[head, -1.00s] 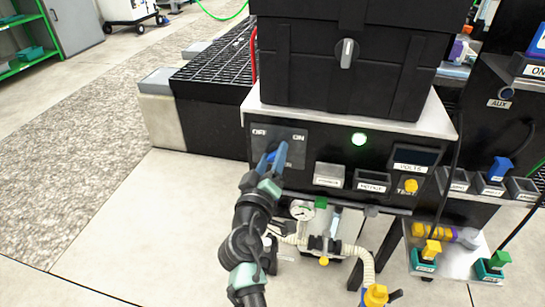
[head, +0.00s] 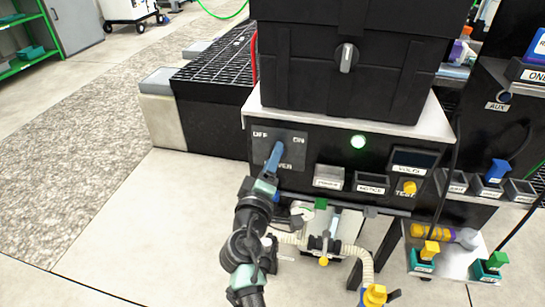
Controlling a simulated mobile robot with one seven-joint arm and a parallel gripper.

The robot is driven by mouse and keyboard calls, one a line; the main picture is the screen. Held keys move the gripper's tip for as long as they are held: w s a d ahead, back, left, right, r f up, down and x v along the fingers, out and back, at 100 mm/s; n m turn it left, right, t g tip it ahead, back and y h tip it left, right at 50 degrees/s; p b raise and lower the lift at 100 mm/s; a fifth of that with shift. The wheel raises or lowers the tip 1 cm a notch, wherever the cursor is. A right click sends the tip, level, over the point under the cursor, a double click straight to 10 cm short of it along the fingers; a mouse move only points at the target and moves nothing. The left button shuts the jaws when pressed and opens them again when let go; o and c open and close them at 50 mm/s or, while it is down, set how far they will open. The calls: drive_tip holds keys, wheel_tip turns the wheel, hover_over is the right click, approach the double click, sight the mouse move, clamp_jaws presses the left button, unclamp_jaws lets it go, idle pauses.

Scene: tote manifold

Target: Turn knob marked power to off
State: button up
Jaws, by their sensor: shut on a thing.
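The power knob is on the black front panel (head: 293,140), between the printed words OFF at left and ON at right. Under it, part of the label shows, ending in "WER". My gripper (head: 274,158) reaches up from below, its narrow blue end against the panel, shut on the knob. The knob itself is mostly hidden by the gripper, so its pointer direction cannot be read. A round green lamp (head: 358,141) on the same panel is lit.
Hoses and a gauge hang below. Floor at left is clear.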

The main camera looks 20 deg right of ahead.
drive_tip(key=n+p, duration=0.1)
drive_tip(key=n, duration=0.3)
drive_tip(key=n+p, duration=0.2)
drive_tip(key=n, duration=0.2)
drive_tip(key=f+n+p, duration=0.1)
drive_tip(key=n, duration=0.4)
drive_tip(key=shift+s, duration=0.1)
drive_tip(key=shift+n, duration=0.3)
drive_tip(key=o, duration=1.4)
drive_tip(key=shift+r, duration=0.1)
drive_tip(key=shift+c, duration=0.2)
drive_tip(key=shift+p, duration=0.3)
drive_tip(key=p+v, duration=0.2)
drive_tip(key=v, duration=1.1)
drive_tip(key=shift+p, duration=0.3)
